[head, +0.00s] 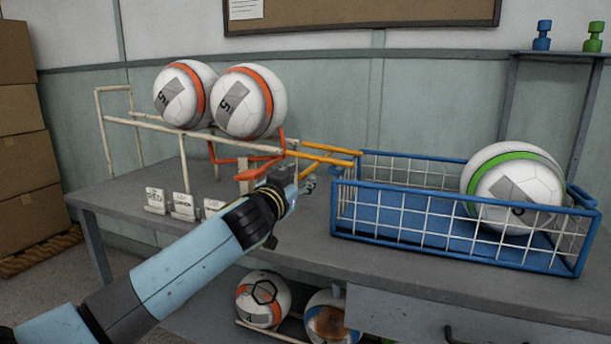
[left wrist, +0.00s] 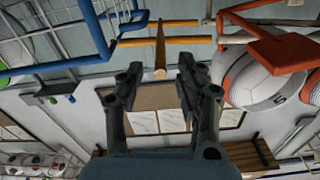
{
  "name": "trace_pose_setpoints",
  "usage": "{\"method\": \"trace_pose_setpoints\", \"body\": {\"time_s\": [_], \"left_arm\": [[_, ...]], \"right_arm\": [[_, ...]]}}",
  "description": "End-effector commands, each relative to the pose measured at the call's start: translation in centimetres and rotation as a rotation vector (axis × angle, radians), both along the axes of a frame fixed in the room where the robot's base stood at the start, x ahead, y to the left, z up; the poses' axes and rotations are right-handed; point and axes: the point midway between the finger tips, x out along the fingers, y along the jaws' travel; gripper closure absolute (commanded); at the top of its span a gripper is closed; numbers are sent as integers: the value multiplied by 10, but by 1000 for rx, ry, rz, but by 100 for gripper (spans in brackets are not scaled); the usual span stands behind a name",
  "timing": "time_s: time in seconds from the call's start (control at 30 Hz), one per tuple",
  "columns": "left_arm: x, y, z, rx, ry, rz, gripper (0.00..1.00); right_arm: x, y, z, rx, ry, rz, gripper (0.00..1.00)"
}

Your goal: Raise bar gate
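An orange-red bar gate (head: 245,152) stands at the right end of the cream ball rack (head: 200,132), beside two white-and-orange balls. An orange-red part (left wrist: 288,50) also shows at the right in the left wrist view, near a ball. My left gripper (head: 303,184) is just in front of and below the gate and rails. In the left wrist view my left gripper (left wrist: 158,80) has its fingers apart, with nothing clearly held. A yellow-brown rod end (left wrist: 160,72) shows in line with the gap between the fingers; I cannot tell whether they touch it. My right gripper is not in view.
Yellow rails (head: 330,153) lead right to a blue wire basket (head: 455,250) holding a white-and-green ball (head: 515,187). Small label cards (head: 183,205) stand on the grey bench (head: 290,250) left of my arm. More balls lie on the shelf below.

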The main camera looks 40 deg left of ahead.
Motion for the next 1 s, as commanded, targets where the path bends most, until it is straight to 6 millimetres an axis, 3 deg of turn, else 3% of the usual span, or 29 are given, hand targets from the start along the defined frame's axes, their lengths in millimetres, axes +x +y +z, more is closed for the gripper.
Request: {"method": "trace_pose_setpoints", "body": {"time_s": [0.2,0.57,0.87,1.0], "left_arm": [[30,7,-1,-1,2,1,64],[37,9,-1,-1,1,-1,64],[36,9,-1,-1,2,-1,100],[36,9,-1,-1,2,-1,100]], "right_arm": [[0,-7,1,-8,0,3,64],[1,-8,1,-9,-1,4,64],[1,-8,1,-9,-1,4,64],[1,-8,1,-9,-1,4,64]]}}
